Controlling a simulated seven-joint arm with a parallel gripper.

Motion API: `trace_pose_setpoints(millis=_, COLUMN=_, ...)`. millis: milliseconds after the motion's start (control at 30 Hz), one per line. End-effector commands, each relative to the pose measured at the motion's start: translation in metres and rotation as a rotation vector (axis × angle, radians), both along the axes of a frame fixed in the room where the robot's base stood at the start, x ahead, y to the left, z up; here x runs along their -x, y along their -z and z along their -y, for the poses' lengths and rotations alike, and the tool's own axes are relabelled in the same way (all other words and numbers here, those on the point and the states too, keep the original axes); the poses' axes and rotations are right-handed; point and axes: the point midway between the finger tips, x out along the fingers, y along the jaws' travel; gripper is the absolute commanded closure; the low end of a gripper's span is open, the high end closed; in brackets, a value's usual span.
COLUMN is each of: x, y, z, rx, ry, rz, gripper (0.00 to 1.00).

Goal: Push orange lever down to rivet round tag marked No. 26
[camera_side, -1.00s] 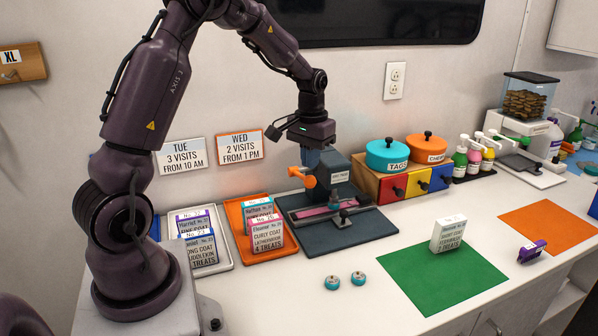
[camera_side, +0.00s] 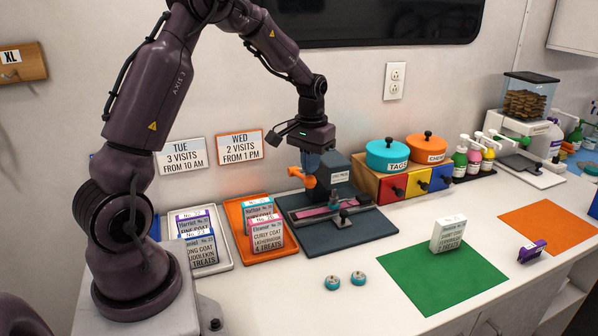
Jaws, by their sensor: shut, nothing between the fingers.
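The orange lever (camera_side: 300,177) sticks out to the left from the dark riveting press (camera_side: 334,178), which stands on a dark base plate (camera_side: 370,222). A pink strap (camera_side: 318,211) lies across the base under the press. My gripper (camera_side: 312,158) points down beside the top of the press, close above the lever. Its fingers are shut and partly hidden against the press; I cannot tell whether they touch the lever. Two small round teal-rimmed pieces (camera_side: 345,281) lie on the counter in front. I cannot make out a tag marked No. 26.
An orange tray (camera_side: 233,216) and a white tray (camera_side: 225,262) with cards stand left of the press. Teal and orange pots (camera_side: 387,155) sit on colored drawers behind right. A green mat (camera_side: 460,285) bears a white card box (camera_side: 449,233).

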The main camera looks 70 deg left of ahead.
Motion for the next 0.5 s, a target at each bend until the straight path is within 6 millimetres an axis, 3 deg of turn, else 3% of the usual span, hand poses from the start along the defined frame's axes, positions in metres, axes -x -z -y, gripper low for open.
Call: trace_pose_setpoints(millis=500, x=0.0, y=0.019, z=0.0, rx=0.0, ry=0.0, rz=-0.001, gripper=1.0)
